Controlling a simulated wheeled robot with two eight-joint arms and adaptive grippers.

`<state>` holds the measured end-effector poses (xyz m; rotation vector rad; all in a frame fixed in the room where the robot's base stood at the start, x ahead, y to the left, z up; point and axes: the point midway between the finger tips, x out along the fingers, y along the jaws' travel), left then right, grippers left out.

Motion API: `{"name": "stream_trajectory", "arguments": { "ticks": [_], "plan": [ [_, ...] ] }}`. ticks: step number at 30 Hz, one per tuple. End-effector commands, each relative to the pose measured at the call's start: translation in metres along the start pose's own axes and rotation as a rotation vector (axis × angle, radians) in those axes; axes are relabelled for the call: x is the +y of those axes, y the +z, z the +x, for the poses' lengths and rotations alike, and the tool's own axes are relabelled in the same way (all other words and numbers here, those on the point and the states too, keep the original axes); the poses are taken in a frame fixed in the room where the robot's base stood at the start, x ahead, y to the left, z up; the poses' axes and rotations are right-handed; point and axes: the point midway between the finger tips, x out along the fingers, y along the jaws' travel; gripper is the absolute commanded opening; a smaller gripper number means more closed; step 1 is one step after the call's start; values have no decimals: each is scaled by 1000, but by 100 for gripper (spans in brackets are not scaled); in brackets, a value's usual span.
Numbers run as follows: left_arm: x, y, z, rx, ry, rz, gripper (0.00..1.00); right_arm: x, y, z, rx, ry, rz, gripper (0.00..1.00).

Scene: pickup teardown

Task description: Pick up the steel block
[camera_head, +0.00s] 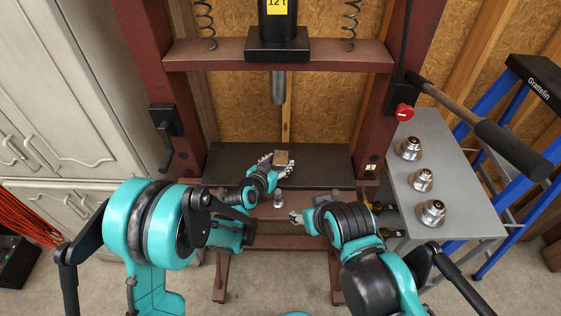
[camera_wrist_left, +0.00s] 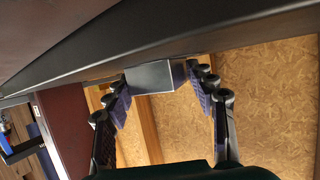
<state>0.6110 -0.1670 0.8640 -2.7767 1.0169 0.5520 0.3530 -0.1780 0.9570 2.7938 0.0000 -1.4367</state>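The steel block (camera_head: 282,157) sits on the black plate of the press bed, its top looking brownish in the head view. In the left wrist view the block (camera_wrist_left: 150,77) is a grey box between the fingertips. My left gripper (camera_head: 276,167) is at the block with its fingers apart, one on each side. The gaps are small in the left wrist view (camera_wrist_left: 160,85), and I cannot tell whether the pads touch the block. My right gripper (camera_head: 296,216) is low in front of the bed, away from the block; its fingers are too small to read.
The press ram (camera_head: 278,88) hangs above the black plate (camera_head: 325,168). Red press uprights flank the bed. A grey side table (camera_head: 411,200) at the right carries several metal parts. The plate's right half is clear.

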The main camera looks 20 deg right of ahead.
Motion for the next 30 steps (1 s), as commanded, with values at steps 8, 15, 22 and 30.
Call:
{"name": "stream_trajectory", "arguments": {
  "ticks": [8, 15, 22, 30],
  "plan": [
    [0, 0, 0, 1, -1, 1, 0, 0, 0, 0, 0, 0, 0, 53],
    [0, -1, 0, 0, -1, 1, 0, 0, 0, 0, 0, 0, 0, 53],
    [0, -11, -2, 1, -2, 0, 0, 0, -4, -6, 0, 0, 0, 53],
    [-1, -33, -6, 1, -6, -2, 0, 0, -12, -17, 0, 0, 0, 53]
  ]
}}
